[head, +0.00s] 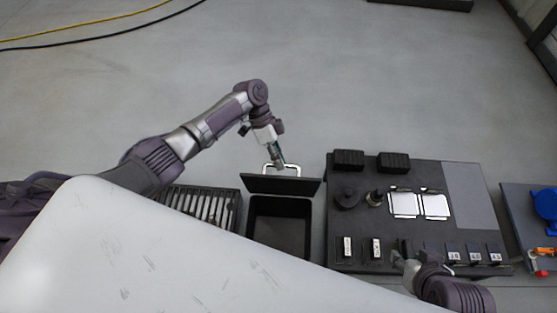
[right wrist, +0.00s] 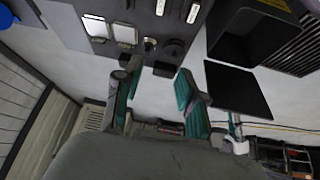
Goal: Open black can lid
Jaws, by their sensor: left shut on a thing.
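The black can (head: 279,243) stands open, its dark inside showing in the head view. Its black lid (head: 281,185) is swung up at the far rim, and the white handle (head: 291,168) is at the lid's far edge. In the right wrist view the lid (right wrist: 238,88) shows as a flat dark panel beside the can (right wrist: 262,32). My left gripper (head: 279,160) is shut on the lid handle. My right gripper (head: 406,250) is over the near edge of the dark board, away from the can; in the right wrist view its fingers (right wrist: 157,82) are apart and empty.
A slotted dark rack (head: 236,212) stands left of the can. The dark board (head: 462,185) with knobs, white plates and labelled switches lies to the right. A blue part (head: 546,205) is at the far right. The floor beyond is clear, with cables (head: 90,25) far left.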

